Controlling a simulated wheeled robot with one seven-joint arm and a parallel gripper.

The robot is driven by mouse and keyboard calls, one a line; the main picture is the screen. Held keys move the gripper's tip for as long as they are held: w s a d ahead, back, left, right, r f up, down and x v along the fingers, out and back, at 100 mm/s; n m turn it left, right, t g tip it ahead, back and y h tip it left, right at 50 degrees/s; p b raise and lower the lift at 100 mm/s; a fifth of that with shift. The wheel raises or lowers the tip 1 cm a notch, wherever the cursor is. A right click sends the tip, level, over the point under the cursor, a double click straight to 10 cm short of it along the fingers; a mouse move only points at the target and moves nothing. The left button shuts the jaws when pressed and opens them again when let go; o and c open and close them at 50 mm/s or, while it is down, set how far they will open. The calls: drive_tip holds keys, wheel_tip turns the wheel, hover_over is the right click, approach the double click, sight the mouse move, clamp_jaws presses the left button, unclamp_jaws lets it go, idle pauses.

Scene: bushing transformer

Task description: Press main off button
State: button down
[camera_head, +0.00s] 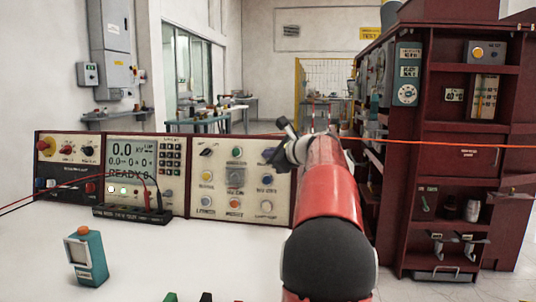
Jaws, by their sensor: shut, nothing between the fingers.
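A control panel (180,150) stands along the back of the white table, in three cream-faced sections. Its right section carries a green button (237,152), a yellow one (207,176), a blue one (267,180), an orange one (235,203) and white ones. The left section has a red knob or button (66,149), a black knob and another red button (90,187) lower down. The labels are too small to read, so I cannot tell which is main off. My gripper (271,156) is shut and empty in front of the right section's upper right part; contact cannot be told.
A black terminal strip (131,214) with leads lies before the middle section. A dark red cabinet (468,150) stands at right. The table middle is clear.

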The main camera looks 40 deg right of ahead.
drive_tip(key=shift+w+d, duration=0.2)
drive_tip(key=shift+d, duration=0.05)
drive_tip(key=shift+s+a, duration=0.1)
idle(0.5)
drive_tip(key=shift+s+a+r, duration=0.1)
drive_tip(key=shift+s+a, duration=0.35)
drive_tip(key=shift+a, duration=0.1)
drive_tip(key=shift+s+a, duration=0.1)
drive_tip(key=shift+s+a+r+b, duration=0.2)
drive_tip(key=shift+s+a+b, duration=0.05)
drive_tip(key=shift+s+a, duration=0.3)
drive_tip(key=shift+s+a+r+b, duration=0.2)
drive_tip(key=shift+s+a, duration=0.25)
drive_tip(key=shift+a, duration=0.15)
drive_tip(key=shift+s+a+r+b, duration=0.2)
drive_tip(key=shift+s+a+b, duration=0.05)
drive_tip(key=shift+s+a, duration=0.3)
